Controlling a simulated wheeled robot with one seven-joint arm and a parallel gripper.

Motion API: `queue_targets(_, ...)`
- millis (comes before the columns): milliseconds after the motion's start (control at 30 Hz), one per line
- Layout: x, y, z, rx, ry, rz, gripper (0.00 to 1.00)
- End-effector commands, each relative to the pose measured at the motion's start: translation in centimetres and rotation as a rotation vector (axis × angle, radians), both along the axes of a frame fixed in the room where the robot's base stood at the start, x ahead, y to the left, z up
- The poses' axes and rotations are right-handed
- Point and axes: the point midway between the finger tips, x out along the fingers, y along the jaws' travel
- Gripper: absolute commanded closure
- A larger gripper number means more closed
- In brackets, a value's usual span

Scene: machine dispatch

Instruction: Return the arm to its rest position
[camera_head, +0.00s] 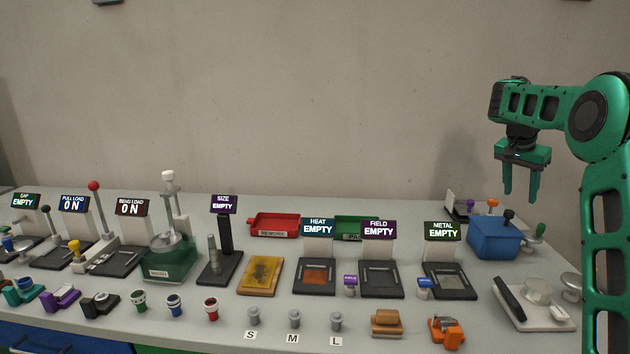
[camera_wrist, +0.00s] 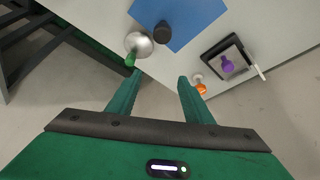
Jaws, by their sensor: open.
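My gripper (camera_head: 521,186) is green and hangs fingers-down above the right end of the table in the head view. It is open and nothing is between its fingers. My green arm reaches in from the right edge of that view. In the wrist view the two fingers (camera_wrist: 157,95) are apart, with the table edge and floor below them.
A blue box (camera_head: 494,238) with a black knob stands below my gripper. The long table (camera_head: 215,318) carries several stations with signs, a red tray (camera_head: 274,222), a green tray (camera_head: 349,228) and several small parts. The space above the table is clear.

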Motion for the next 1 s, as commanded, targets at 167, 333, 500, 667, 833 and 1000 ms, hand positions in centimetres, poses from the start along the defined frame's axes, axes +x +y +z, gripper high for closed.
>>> queue_targets(167,-2.7,-0.2,1.0,-0.009,0.022,0.025,0.54)
queue_targets(333,-5.4,0.3,1.5,-0.012,0.047,0.057,0.54)
queue_targets(500,-9.1,1.1,2.0,-0.013,0.08,0.096,0.54)
queue_targets(667,-14.9,2.6,2.1,-0.003,0.126,0.153,0.54)
queue_targets(833,-22.5,4.6,1.1,0.029,0.177,0.22,0.54)
queue_targets(1000,-30.4,7.2,-1.1,0.083,0.219,0.289,0.54)
